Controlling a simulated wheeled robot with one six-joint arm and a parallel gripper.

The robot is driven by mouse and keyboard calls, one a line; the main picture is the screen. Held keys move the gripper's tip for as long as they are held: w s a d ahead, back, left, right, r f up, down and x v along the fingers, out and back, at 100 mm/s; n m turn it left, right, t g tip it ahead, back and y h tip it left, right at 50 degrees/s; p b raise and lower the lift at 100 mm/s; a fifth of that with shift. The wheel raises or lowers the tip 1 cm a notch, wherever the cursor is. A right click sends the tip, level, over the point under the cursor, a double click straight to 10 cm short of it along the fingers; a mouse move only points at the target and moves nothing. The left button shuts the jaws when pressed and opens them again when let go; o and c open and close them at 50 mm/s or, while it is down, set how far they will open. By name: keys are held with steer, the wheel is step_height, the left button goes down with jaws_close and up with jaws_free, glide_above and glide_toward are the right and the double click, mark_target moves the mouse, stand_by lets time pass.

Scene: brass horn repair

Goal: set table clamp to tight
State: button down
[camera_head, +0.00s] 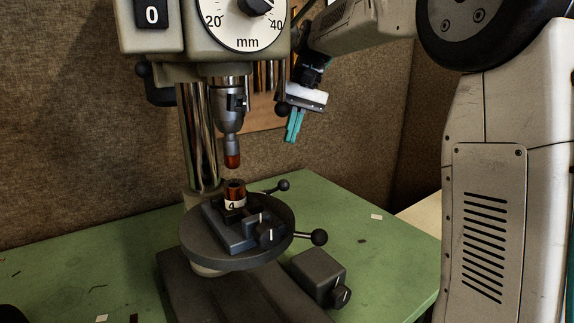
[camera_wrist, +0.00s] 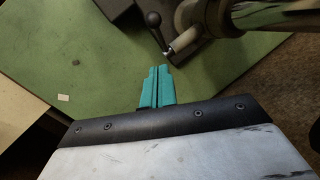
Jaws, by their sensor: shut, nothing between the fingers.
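The drill press has a round dark table (camera_head: 205,252) with two ball-ended levers at its right side. One is a short rear lever (camera_head: 283,186) close to the column side; the other is a front lever (camera_head: 319,237) that sticks out to the right. No label shows which is the table clamp. My gripper (camera_head: 293,140) hangs above and to the right of the table, pointing down, apart from both levers. Its teal fingers are together and empty, also in the wrist view (camera_wrist: 158,68). A dark ball-ended lever (camera_wrist: 152,18) shows beyond the fingertips there.
A vise (camera_head: 238,236) on the table holds a dark red cylinder (camera_head: 235,190) marked 4, below the red-tipped chuck (camera_head: 231,125). The polished column (camera_head: 197,135) stands behind. A dark box with a knob (camera_head: 318,271) sits right of the base. The green bench (camera_head: 375,240) is mostly clear at right.

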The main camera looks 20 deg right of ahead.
mark_target(275, 190)
steer(key=s+a+f, duration=0.2)
steer(key=s+f, duration=0.1)
steer(key=f, duration=0.3)
steer(key=shift+s+a+f, duration=0.25)
steer(key=shift+a+f, duration=0.1)
steer(key=shift+f, duration=0.05)
steer(key=shift+s+d, duration=0.1)
